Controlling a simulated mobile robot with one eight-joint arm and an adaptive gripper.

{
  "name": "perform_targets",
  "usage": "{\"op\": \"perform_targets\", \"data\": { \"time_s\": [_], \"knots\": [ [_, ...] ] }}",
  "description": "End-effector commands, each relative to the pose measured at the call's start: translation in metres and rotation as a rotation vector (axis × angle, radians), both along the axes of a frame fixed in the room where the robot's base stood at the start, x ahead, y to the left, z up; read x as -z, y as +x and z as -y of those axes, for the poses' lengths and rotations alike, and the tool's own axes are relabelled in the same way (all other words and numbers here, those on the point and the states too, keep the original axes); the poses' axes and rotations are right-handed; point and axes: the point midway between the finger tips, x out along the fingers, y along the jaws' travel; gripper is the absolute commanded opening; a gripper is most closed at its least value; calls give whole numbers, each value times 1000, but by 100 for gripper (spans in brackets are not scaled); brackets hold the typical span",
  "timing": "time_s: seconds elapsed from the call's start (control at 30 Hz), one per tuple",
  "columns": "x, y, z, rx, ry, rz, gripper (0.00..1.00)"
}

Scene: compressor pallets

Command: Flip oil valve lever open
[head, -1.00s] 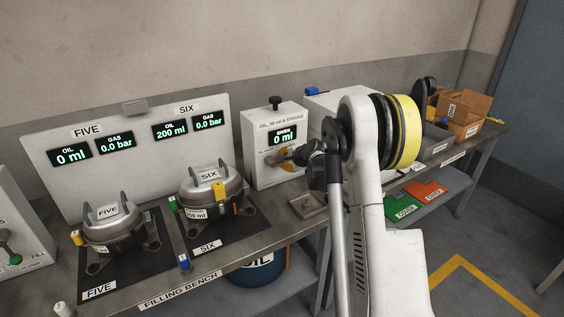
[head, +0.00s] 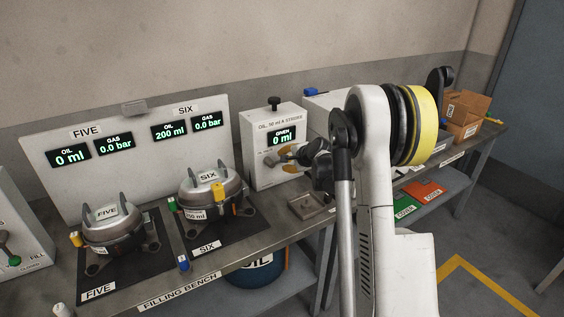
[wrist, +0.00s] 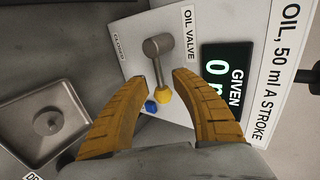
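No clear contact shows.
The GIVEN display (head: 282,136) reads 0 ml. A square metal drain tray (head: 310,205) lies on the bench below the box. Compressors FIVE (head: 112,225) and SIX (head: 210,188) stand to the left.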

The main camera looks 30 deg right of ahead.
Motion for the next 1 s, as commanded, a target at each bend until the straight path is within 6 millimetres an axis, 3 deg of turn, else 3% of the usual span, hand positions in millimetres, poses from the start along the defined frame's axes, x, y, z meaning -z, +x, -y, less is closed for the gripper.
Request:
{"op": "perform_targets", "data": {
  "time_s": [0.2, 0.4, 1.0],
  "knots": [
    [-28, -43, 0, 2, 0, 0, 31],
    [-44, -67, 0, 0, -1, -1, 31],
    [-49, -73, 0, 0, -1, -1, 31]
  ]
}}
